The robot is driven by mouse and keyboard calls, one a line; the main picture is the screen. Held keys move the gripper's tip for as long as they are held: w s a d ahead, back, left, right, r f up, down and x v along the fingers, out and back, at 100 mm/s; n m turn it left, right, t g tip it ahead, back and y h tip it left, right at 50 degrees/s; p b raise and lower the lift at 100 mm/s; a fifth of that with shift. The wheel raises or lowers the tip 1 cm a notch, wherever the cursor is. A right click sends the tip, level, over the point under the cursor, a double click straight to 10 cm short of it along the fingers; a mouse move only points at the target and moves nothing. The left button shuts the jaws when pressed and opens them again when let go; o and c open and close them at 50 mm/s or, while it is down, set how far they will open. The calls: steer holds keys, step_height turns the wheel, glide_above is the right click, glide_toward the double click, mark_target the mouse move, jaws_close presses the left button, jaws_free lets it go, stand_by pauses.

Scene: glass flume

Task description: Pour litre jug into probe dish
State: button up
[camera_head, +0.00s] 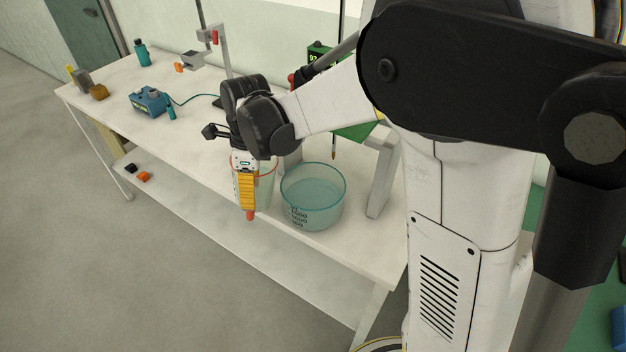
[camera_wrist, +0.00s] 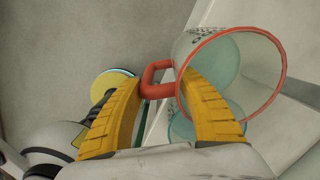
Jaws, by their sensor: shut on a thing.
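The litre jug (camera_head: 267,183) is clear with a red rim and a red handle. It is partly hidden behind my gripper in the head view and looks about upright beside the dish. My gripper (camera_head: 248,212) has yellow fingers and is shut on the jug's handle. In the wrist view the handle (camera_wrist: 157,79) lies between the fingers, and the jug (camera_wrist: 240,75) opens toward the camera with bluish liquid inside. The probe dish (camera_head: 314,200) is a wide clear bowl with a teal rim and dark markings, just right of the jug. Bluish liquid shows in it.
A thin probe (camera_head: 333,149) hangs behind the dish. A grey upright (camera_head: 384,177) stands to its right. A blue box (camera_head: 150,102), a teal bottle (camera_head: 142,53) and a grey stand (camera_head: 222,48) are farther left on the white bench (camera_head: 200,135). The bench's front edge is close to the jug.

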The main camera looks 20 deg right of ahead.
mark_target(269, 180)
steer(key=shift+s+d+r, duration=0.1)
steer(key=shift+d+r, duration=0.15)
steer(key=shift+r, duration=0.45)
steer(key=shift+d+y, duration=0.15)
steer(key=shift+y, duration=0.25)
steer(key=shift+s+d+r+t+y+p, duration=0.2)
steer(key=shift+d+r+t+y+p, duration=0.25)
steer(key=shift+r+y, duration=0.25)
steer(key=shift+s+d+f+y+b, duration=0.2)
steer(key=shift+d+f+y+b, duration=0.05)
steer(key=shift+d+y+b, duration=0.3)
steer(key=shift+s+d+r+t+y, duration=0.25)
steer(key=shift+d+r+t+y, duration=0.3)
steer(key=shift+y, duration=0.3)
steer(key=shift+d+r, duration=0.2)
steer(key=shift+d, duration=0.05)
steer(key=shift+s+d+f+t+y+b, duration=0.15)
steer(key=shift+d+t+y+b, duration=0.15)
steer(key=shift+y+b, duration=0.75)
steer(key=shift+d+f+t+y+b, duration=0.15)
steer(key=shift+f+t+y+b, duration=0.15)
steer(key=shift+y+b, duration=0.65)
